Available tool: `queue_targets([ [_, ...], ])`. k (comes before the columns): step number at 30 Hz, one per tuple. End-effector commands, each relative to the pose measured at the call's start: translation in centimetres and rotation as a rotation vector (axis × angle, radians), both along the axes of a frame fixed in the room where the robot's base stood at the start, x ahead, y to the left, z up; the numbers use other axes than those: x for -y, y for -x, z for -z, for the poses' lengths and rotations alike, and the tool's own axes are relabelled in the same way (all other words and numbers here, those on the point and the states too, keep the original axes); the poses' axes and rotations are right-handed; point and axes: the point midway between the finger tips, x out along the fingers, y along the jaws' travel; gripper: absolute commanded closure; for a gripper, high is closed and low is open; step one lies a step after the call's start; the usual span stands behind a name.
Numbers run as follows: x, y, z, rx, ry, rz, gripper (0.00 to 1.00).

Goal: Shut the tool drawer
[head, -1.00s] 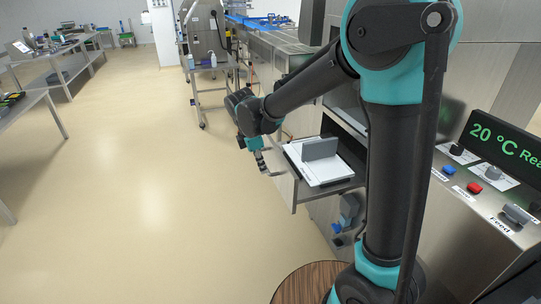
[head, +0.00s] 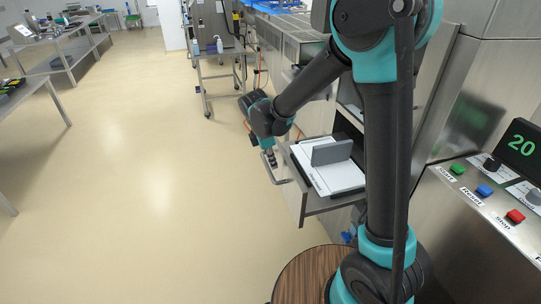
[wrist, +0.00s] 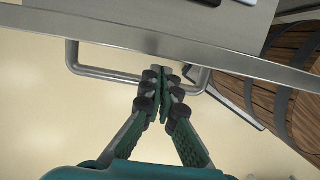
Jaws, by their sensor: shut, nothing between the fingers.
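The tool drawer (head: 335,203) stands pulled out from the steel machine in the head view. A white board with a grey upright piece (head: 331,153) lies in it. In the wrist view the drawer's steel front edge (wrist: 240,62) crosses the top. Its U-shaped handle (wrist: 107,75) sticks out below that edge. My gripper (head: 271,166) is at the drawer front by the handle. In the wrist view my gripper (wrist: 164,76) is shut and empty, its tips overlapping the handle bar near its middle. I cannot tell whether they touch it.
A round wooden barrel (head: 312,282) stands close to the drawer on the near side; it also shows in the wrist view (wrist: 276,92). A control panel (head: 487,200) is at the right. A steel cart (head: 222,52) stands farther back.

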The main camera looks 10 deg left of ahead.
Motion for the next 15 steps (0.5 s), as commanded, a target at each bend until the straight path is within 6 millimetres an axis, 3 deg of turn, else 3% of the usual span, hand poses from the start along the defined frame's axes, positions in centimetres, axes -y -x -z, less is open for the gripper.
queue_targets([
  [6, 0.6, -0.3, 2.8, 0.000, 0.000, -0.001, 1.00],
  [15, 0.9, -0.3, 3.8, 0.000, 0.000, -0.001, 1.00],
])
